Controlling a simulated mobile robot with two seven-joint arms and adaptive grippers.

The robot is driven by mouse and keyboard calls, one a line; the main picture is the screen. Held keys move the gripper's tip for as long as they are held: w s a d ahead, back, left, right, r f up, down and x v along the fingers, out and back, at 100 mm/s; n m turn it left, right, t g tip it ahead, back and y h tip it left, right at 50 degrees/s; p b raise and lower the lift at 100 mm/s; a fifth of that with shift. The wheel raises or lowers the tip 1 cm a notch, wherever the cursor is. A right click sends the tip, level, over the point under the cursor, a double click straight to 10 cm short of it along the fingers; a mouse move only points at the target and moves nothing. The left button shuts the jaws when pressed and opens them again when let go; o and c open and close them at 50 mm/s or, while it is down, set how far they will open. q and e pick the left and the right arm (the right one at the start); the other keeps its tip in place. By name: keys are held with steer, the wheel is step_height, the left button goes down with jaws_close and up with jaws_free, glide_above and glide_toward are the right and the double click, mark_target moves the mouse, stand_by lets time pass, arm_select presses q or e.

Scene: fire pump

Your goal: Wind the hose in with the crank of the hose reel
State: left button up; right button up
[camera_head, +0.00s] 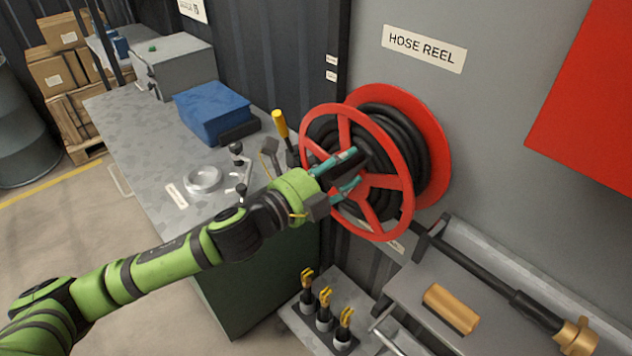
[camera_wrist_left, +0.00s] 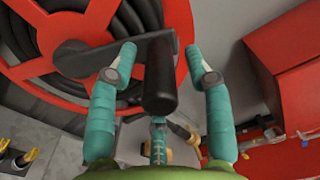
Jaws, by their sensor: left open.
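The hose reel has a red rim and spokes (camera_head: 409,187) with black hose (camera_head: 385,120) coiled behind them, on a grey wall. It also fills the upper left of the left wrist view (camera_wrist_left: 45,72). Its crank has a dark flat arm (camera_wrist_left: 85,60) and a black cylindrical handle (camera_wrist_left: 160,80), which points toward the wrist camera. My left gripper (camera_head: 353,168) is in front of the reel, with its teal fingers open. In the left wrist view the handle lies between the two fingers (camera_wrist_left: 160,55), with gaps on both sides. The right gripper is not in view.
A workbench (camera_head: 140,125) with a blue box (camera_head: 212,112), a yellow-handled tool (camera_head: 281,125) and small metal parts stands left of the reel. Below right, a grey shelf (camera_head: 480,270) carries a long nozzle pipe (camera_head: 500,285). A red cabinet (camera_head: 590,100) is at the upper right.

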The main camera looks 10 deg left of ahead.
arm_select(q)
steer(key=v, duration=0.9)
steer(key=shift+s, duration=0.2)
